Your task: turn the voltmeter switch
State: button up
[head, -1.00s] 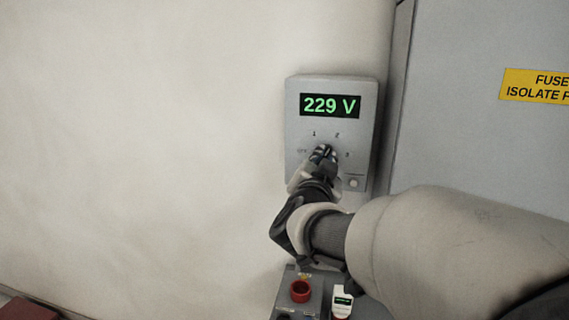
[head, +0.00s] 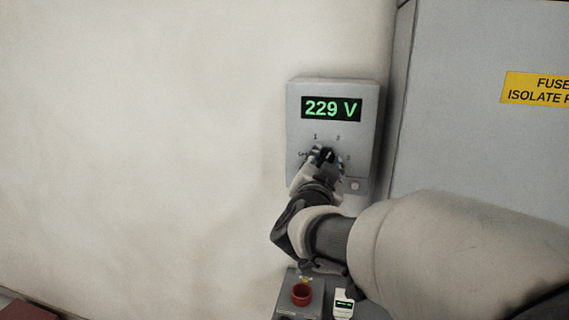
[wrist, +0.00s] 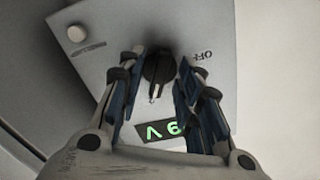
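The voltmeter (head: 297,115) is a grey wall box with a green display reading 229 V. Its switch, a round black knob (wrist: 158,68) with a raised bar, sits below the display. In the wrist view, which is turned over, the bar points down toward the display and the OFF mark is to its right. My gripper (wrist: 162,60) is open, with one finger on each side of the knob and visible gaps to it. In the head view my gripper (head: 326,156) is in front of the dial and hides part of the knob and marks.
A small round button (wrist: 76,33) is on the voltmeter's face beside the knob. Below my arm is a grey box with a red round button (head: 301,294) and a small white device (head: 343,304). A grey cabinet (head: 455,150) stands to the right. The wall at left is clear.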

jog(key=v, duration=1.2)
jog(key=s+a+f+n+g+y, duration=0.4)
jog(key=s+a+f+n+y, duration=0.15)
jog(key=n+y, duration=0.3)
jog(key=s+d+f+g+h, duration=0.1)
jog(key=s+d+f+g, duration=0.2)
jog(key=s, duration=0.3)
jog(key=s+d+f+g+h, duration=0.1)
jog(key=s+d+f+g, duration=0.1)
jog(key=s+f, duration=0.4)
jog(key=s+d+f+n+g+h, duration=0.1)
jog(key=s+d+f+g, duration=0.2)
jog(key=s, duration=0.4)
jog(key=shift+d+f+g, duration=0.3)
jog(key=shift+d+f, duration=0.35)
jog(key=shift+d, duration=0.15)
jog(key=shift+a, duration=0.1)
dwell(0.7)
